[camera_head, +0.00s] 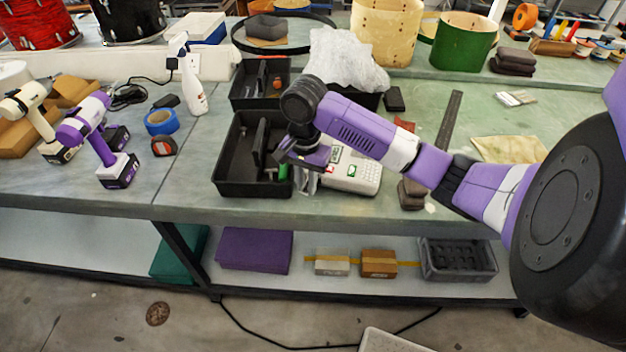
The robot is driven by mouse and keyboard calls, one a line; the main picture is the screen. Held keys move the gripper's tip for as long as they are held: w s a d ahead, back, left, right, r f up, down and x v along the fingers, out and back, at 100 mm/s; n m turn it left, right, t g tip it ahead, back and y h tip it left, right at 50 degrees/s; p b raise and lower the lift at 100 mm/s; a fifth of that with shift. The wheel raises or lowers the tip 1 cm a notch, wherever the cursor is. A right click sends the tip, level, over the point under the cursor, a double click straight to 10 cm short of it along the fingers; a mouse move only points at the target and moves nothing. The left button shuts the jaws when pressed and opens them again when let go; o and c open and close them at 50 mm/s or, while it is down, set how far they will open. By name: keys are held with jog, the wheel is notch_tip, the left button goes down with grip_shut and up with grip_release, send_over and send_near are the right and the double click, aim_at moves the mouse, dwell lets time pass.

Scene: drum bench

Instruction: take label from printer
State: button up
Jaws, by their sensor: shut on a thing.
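The white label printer (357,177) stands on the bench, right of the black divided tray. It has a small dark display and keys on top, and its left end is partly hidden by my gripper. My gripper (302,166) is at the printer's left end, above the tray's right edge. Its jaws are shut on a small pale thing, which I take to be the label. The fingers hide most of it, and I cannot tell whether it still touches the printer.
The black divided tray (229,177) holds a green item (283,172). Bubble wrap (343,62) lies behind my arm. A spray bottle (193,88), blue tape (161,121) and a purple drill (100,140) stand left. A dark ruler (449,121) lies right.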

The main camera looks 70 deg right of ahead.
jog(key=shift+r, duration=0.3)
jog(key=shift+r+p, duration=2.35)
jog(key=shift+p, duration=0.35)
